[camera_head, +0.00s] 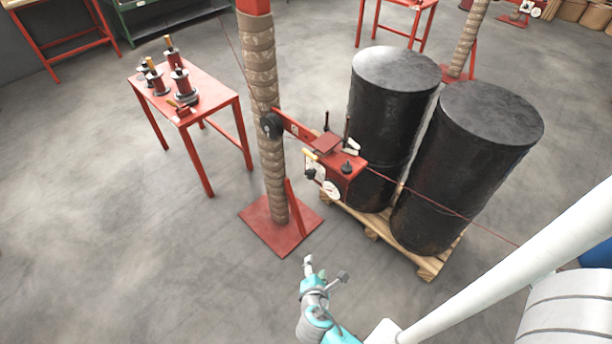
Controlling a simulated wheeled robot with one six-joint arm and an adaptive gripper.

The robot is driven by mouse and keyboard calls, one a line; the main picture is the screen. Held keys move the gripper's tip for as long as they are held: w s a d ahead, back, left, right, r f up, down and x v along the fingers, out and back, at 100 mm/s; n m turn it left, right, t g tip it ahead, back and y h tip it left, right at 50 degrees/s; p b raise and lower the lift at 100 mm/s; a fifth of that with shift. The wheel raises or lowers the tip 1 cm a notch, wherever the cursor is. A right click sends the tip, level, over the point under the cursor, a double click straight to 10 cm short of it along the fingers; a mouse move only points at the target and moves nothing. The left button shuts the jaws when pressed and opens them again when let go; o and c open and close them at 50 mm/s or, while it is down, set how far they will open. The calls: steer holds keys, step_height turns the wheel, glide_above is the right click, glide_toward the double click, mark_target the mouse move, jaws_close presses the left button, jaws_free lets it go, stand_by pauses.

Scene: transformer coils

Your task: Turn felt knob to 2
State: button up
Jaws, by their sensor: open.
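A red tension device (350,178) is mounted on a red arm at the wrapped post. It carries a white dial (330,190), a black knob (347,167) on its top and another dark knob (310,173) at its front left. I cannot tell which of these is the felt knob, and its numbers are too small to read. My gripper (325,269) is at the bottom centre, in front of and below the device. Its fingers are spread, with nothing between them, and it appears apart from the device.
The wrapped post (266,120) stands on a red base plate (262,228). Two black drums (470,165) stand on a wooden pallet (430,265) right behind the device. A thin reddish wire (450,210) runs right from it. A red table (215,95) with spools is at left. The floor at lower left is clear.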

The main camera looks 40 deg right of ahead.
steer(key=w+d+r+n+g+h, duration=0.1)
steer(key=w+d+r+h, duration=0.15)
steer(key=w, duration=0.35)
steer(key=g+h, duration=0.6)
steer(key=h, duration=0.1)
glide_toward(307, 176)
steer(key=shift+n, duration=0.3)
steer(key=d, duration=0.9)
steer(key=shift+d, duration=0.25)
jaws_close()
